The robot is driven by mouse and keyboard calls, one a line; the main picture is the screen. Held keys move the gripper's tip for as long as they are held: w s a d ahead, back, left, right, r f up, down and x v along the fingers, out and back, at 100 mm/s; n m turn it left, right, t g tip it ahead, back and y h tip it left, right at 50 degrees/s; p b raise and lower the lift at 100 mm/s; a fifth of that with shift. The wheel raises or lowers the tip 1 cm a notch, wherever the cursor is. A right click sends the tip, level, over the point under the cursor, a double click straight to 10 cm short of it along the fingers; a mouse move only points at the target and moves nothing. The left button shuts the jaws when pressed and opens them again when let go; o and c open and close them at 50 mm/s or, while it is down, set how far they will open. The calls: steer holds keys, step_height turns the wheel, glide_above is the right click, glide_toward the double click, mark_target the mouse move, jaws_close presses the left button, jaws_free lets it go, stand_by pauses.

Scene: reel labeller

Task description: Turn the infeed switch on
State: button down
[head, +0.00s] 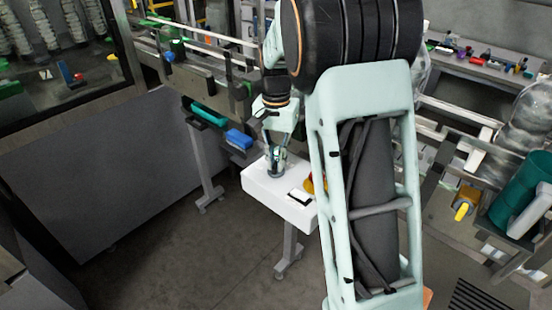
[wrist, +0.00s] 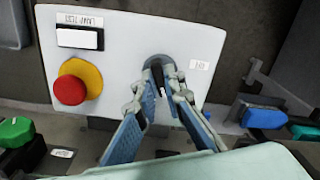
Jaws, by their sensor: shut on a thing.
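The infeed switch (wrist: 155,68) is a dark rotary knob with a pale mark, on a white control box (wrist: 112,22) in the wrist view. A small white label, too small to read surely, sits to its right. My gripper (wrist: 157,90) has its two blue-padded fingers around the knob, one on each side, and is shut on it. The fingers hide part of the knob.
The box also bears a red push button (wrist: 70,90) on a yellow base and a white rectangular button (wrist: 80,39). A green knob (wrist: 15,130) is at lower left, and a blue part (wrist: 263,117) at right. Open floor (head: 170,260) lies left of the box.

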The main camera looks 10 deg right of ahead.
mark_target(276, 163)
steer(key=m, duration=0.4)
steer(key=shift+m+p, duration=0.3)
steer(key=shift+p, duration=0.1)
stand_by(0.4)
steer(key=c, duration=2)
jaws_free()
step_height(276, 163, up, 12)
steer(key=shift+r, duration=0.1)
